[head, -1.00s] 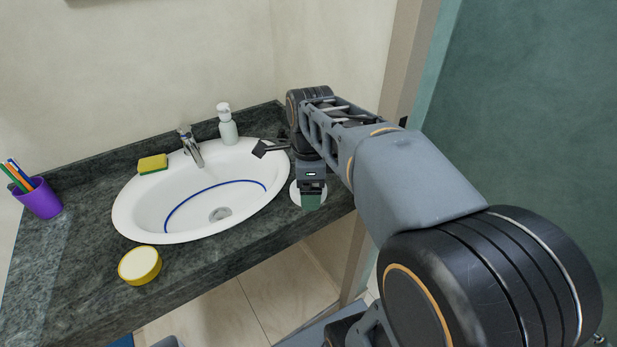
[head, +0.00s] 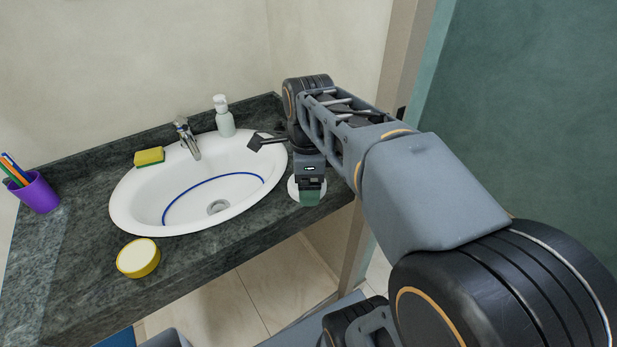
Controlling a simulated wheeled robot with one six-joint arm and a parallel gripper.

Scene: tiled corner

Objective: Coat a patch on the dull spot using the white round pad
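The white round pad (head: 293,190) is at the right end of the dark stone counter, beside the sink. A green block, which looks like its grip, shows in front of the white disc. My gripper (head: 310,184) points down at this block and appears shut on it. The fingers partly hide the disc, and I cannot tell whether the pad touches the counter. A round yellow tin (head: 138,265) with a cream top stands on the counter at the front left of the sink. I cannot make out the dull spot clearly; the counter looks paler at the far left.
The white oval sink (head: 130,203), with a curved blue line inside, fills the middle of the counter (head: 85,290). A tap (head: 187,140), a yellow-green sponge (head: 149,156) and a white bottle (head: 224,120) stand behind. A purple cup (head: 37,194) of pens is at far left.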

